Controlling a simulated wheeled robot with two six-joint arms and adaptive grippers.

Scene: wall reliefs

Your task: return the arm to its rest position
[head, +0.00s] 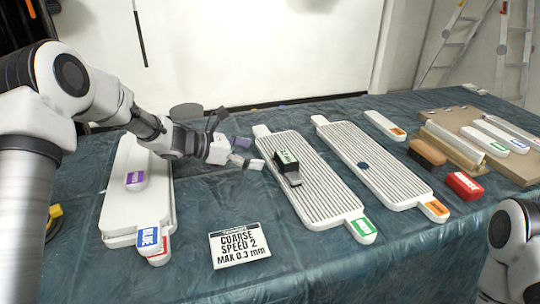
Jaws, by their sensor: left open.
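My left arm (75,80) comes in from the left and reaches over the table toward the middle. Its gripper (246,153) is open and empty, with its fingertips apart. It sits just left of a ribbed white board with a green tag (325,205). A small black block with a green label (287,160) rests on that board, a little right of the fingertips and apart from them. Part of my right arm (515,245) shows at the lower right edge; its gripper is out of view.
Stacked white boards with blue and red tags (115,215) lie under my left arm. A second ribbed board with an orange tag (375,165), a red block (464,185) and a brown block (427,152) lie to the right. A sign (239,245) lies in front.

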